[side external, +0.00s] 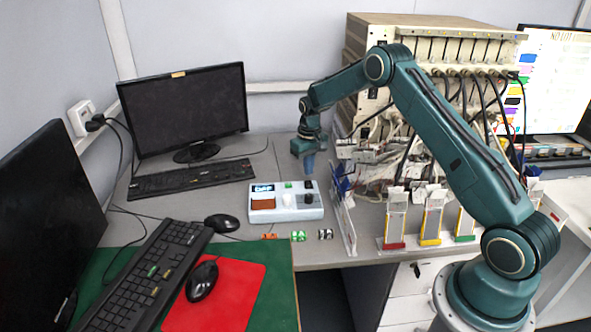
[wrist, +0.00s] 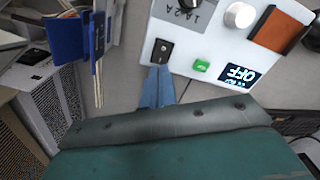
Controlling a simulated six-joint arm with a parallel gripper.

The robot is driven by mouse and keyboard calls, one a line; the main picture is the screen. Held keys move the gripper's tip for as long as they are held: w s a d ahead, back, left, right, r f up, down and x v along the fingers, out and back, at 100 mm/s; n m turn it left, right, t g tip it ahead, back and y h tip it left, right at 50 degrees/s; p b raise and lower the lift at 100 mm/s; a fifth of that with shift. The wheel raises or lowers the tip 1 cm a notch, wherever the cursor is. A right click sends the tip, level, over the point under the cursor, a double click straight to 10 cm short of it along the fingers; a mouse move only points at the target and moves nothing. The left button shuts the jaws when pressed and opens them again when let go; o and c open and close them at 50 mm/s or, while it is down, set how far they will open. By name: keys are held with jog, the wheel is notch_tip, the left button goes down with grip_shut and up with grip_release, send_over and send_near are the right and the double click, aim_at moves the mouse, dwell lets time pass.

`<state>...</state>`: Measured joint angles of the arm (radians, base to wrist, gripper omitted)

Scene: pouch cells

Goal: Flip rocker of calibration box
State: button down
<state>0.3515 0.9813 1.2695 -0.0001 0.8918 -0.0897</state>
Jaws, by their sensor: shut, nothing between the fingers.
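The calibration box (side external: 272,213) is a pale box on the grey desk, with a dark display, a green button, knobs and a brown block on its top. In the wrist view the box (wrist: 205,47) fills the upper right, and its display (wrist: 239,75) reads "OFF". The black rocker (wrist: 162,51) sits near the box's edge, beside the green button (wrist: 201,65). My gripper (wrist: 160,72) is shut and empty, its blue fingertips right at the rocker's near end. I cannot tell whether they touch it. In the side view my gripper (side external: 309,172) points down behind the box.
Small coloured cells (side external: 298,236) lie in front of the box. A rack of cabled cells (side external: 430,90) and upright holders (side external: 396,217) stand to the right. A keyboard (side external: 190,177) and monitor (side external: 186,108) are to the left.

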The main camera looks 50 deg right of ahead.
jog(key=shift+r, duration=1.85)
jog(key=shift+r, duration=0.1)
notch_tip(320, 180, up, 12)
jog(key=r+t, duration=0.1)
send_over(308, 182)
jog(key=s+a, duration=0.4)
jog(key=a, duration=0.2)
jog(key=s+a+r+n+t, duration=0.1)
jog(key=s+a+r+t, duration=0.1)
jog(key=s+a+r, duration=0.6)
jog(key=s+a+r+n+t, duration=0.1)
jog(key=s+a, duration=0.2)
jog(key=s, duration=0.9)
jog(key=s+a+r+n+t, duration=0.1)
jog(key=s+a+r, duration=0.1)
jog(key=s, duration=1.1)
jog(key=shift+a+t, duration=0.3)
jog(key=shift+a, duration=0.15)
jog(key=shift+w, duration=0.15)
